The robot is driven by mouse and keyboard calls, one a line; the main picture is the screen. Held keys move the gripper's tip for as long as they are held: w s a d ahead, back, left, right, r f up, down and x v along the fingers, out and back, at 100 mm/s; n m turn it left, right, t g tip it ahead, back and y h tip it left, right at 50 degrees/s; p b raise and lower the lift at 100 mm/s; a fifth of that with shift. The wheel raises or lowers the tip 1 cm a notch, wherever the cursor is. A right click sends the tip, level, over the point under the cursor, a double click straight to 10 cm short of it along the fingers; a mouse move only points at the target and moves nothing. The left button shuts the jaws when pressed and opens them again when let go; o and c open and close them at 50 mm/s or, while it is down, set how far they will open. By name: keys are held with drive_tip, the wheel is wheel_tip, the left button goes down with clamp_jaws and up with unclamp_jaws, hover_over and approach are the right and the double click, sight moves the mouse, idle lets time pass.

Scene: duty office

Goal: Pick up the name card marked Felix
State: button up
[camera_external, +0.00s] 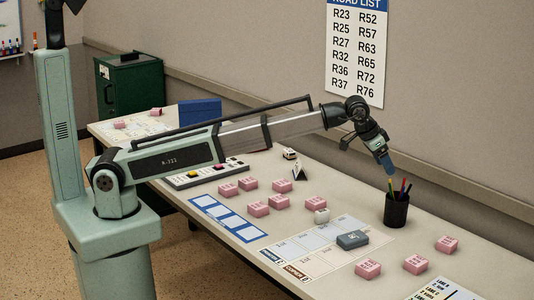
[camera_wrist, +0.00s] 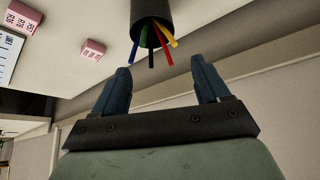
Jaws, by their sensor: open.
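My gripper (camera_external: 388,165) is raised above the far side of the table, by the black pen cup (camera_external: 396,209). In the wrist view my gripper (camera_wrist: 160,72) has its two blue fingers apart with nothing between them, and the pen cup (camera_wrist: 151,18) lies beyond them. A small dark folded card (camera_external: 299,171) stands near the toy vehicle. I cannot read Felix on anything, so I cannot tell which thing is that card.
Printed sheets, one blue-edged (camera_external: 228,217) and one pale (camera_external: 320,249), lie on the table. A button panel (camera_external: 207,173) and blue box (camera_external: 200,110) are further left. The wall is behind.

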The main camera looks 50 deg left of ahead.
drive_tip(key=w+a+f+n+y, duration=0.15)
drive_tip(key=w+a, duration=0.35)
drive_tip(key=a, duration=0.8)
drive_tip(key=w+a+n, duration=0.2)
drive_tip(key=w+a, duration=0.2)
drive_tip(key=a, duration=0.9)
drive_tip(key=w+a+n+y, duration=0.15)
drive_tip(key=w+a, duration=0.35)
drive_tip(key=a, duration=0.9)
drive_tip(key=m+g, duration=0.5)
drive_tip(key=m, duration=1.9)
hover_over(300, 162)
wheel_tip(300, 162, down, 3)
drive_tip(key=shift+w+a+f, duration=0.1)
drive_tip(key=shift+f, duration=6.7)
